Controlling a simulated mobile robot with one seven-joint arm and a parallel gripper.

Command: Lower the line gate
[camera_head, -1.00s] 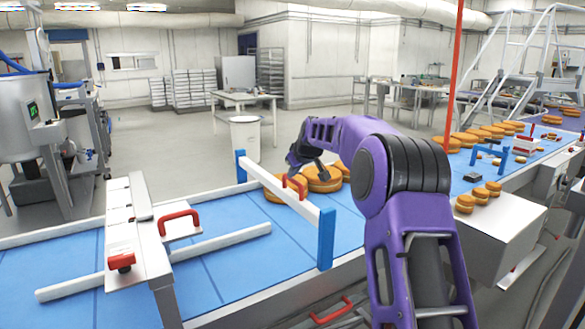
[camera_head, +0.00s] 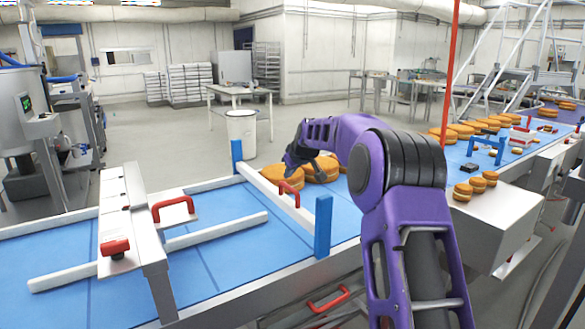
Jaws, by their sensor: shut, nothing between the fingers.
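The line gate is a white bar (camera_head: 262,187) with a red handle (camera_head: 289,195). It spans the blue conveyor belt between a far blue post (camera_head: 237,155) and a near blue post (camera_head: 323,227). The bar sits below the tops of both posts; I cannot tell whether it touches the belt. My gripper (camera_head: 292,170) is shut and empty, just above and behind the red handle. Its fingertips are small and partly hidden, so contact with the handle is unclear. Filled rounds (camera_head: 322,170) lie on the belt just behind the gate, partly covered by my arm.
A white and grey frame with a red handle (camera_head: 174,209) and a red knob (camera_head: 116,248) crosses the belt at left. White guide rails (camera_head: 215,232) lie on the belt. More rounds (camera_head: 465,132) stand further up the line.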

